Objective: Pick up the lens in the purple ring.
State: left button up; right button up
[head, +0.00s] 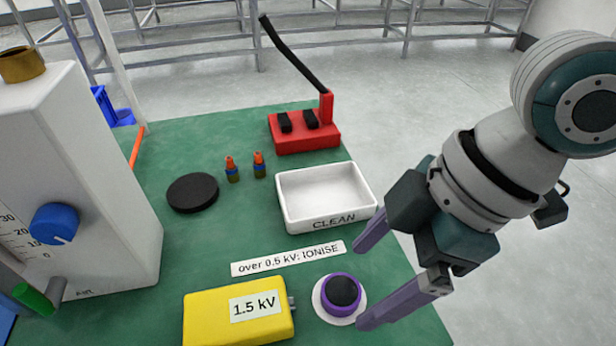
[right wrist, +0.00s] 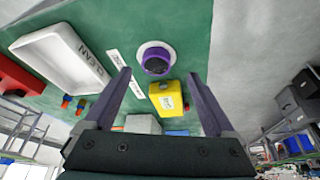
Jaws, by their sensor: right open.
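The lens (head: 343,291) is a dark round disc in a purple ring, lying on a white round base on the green mat (head: 205,240). In the right wrist view the lens (right wrist: 156,66) shows beyond and between my fingertips. My right gripper (head: 360,285) is open and empty, its purple fingers pointing left near the lens. In the right wrist view the spread fingers of the right gripper (right wrist: 158,75) are apart from the ring. I cannot tell its exact height over the mat. My left gripper is not in view.
A yellow 1.5 kV box (head: 215,320) lies left of the lens. Behind are a label strip (head: 288,259), a white CLEAN tray (head: 290,215) and a red switch base (head: 300,140). A black disc (head: 193,193) and two small orange-topped bottles (head: 232,172) sit farther left.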

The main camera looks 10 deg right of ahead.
aim_at(347, 291)
jog(key=x, duration=0.2)
jog(key=b+x, duration=0.1)
jog(key=x, duration=0.1)
jog(key=shift+w+f, duration=0.25)
jog(key=shift+f, duration=0.05)
jog(key=shift+c, duration=0.4)
jog(key=c, duration=1.3)
